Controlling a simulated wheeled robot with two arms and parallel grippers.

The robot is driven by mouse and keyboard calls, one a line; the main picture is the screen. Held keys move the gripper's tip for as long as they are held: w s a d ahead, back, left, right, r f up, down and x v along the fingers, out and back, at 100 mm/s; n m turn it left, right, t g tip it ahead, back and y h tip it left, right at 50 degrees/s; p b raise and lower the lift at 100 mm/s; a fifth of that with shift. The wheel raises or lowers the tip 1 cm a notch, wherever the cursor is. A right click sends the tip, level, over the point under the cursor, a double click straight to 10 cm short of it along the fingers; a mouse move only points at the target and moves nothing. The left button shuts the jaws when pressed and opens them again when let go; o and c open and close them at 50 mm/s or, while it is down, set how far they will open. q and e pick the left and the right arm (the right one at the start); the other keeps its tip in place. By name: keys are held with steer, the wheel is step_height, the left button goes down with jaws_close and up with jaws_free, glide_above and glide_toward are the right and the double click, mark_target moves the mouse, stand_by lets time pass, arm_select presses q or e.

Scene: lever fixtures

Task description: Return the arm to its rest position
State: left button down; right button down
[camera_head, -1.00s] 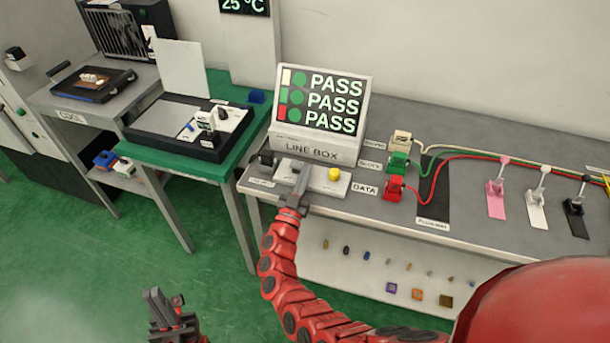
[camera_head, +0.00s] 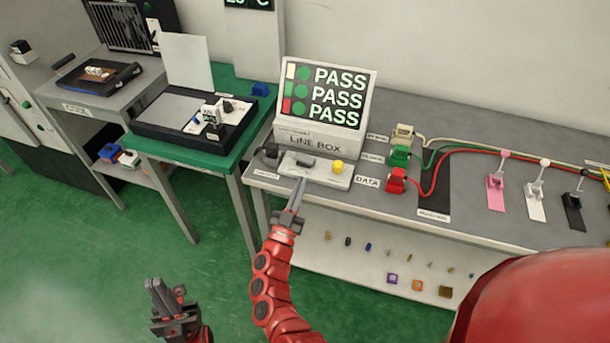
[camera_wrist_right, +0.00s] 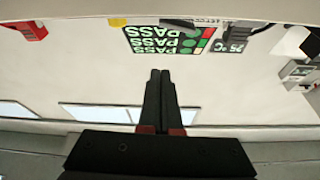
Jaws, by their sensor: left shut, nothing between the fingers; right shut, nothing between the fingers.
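My right gripper (camera_head: 301,182) is shut and empty. Its narrow fingertips are at the front edge of the white switch panel (camera_head: 316,175) before the line box (camera_head: 312,142); I cannot tell whether they touch it. A dark lever or slider (camera_head: 305,162) and a yellow button (camera_head: 338,167) sit on that panel. In the right wrist view, the shut fingers (camera_wrist_right: 160,80) have nothing between them, and the scene appears upside down. My left gripper (camera_head: 160,288) is shut and empty, low over the green floor at the lower left.
The screen (camera_head: 325,94) shows PASS on several lines. Red (camera_head: 396,181), green (camera_head: 399,157) and white plugs with cables stand right of the panel. Pink (camera_head: 496,190), white and black levers are further right. A green table (camera_head: 200,150) stands left. Open floor lies in front.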

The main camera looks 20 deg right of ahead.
steer(key=shift+s+a+f, duration=0.1)
steer(key=shift+s+a, duration=0.05)
steer(key=shift+s, duration=0.05)
stand_by(0.4)
